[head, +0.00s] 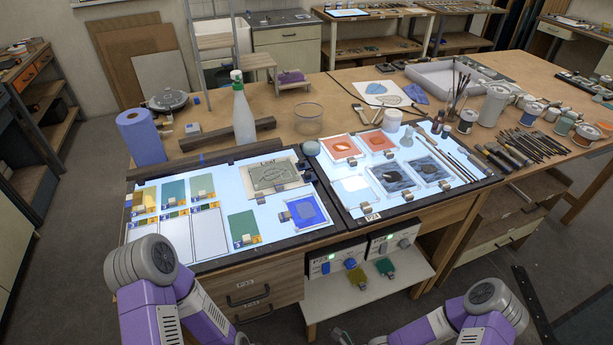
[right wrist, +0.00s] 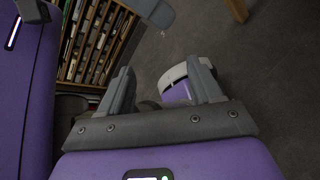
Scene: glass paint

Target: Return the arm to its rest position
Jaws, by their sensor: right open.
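My right gripper (right wrist: 163,82) shows in the right wrist view with its two grey fingers spread apart and nothing between them. It hangs away from the worktable, above the dark floor. Behind the fingers is a purple and white part that looks like my own body.
The left light panel (head: 268,225) holds coloured glass samples, and the right light panel (head: 443,183) holds several glass tiles. A wooden rack (right wrist: 97,40) stands near the right gripper. Open floor lies at the right.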

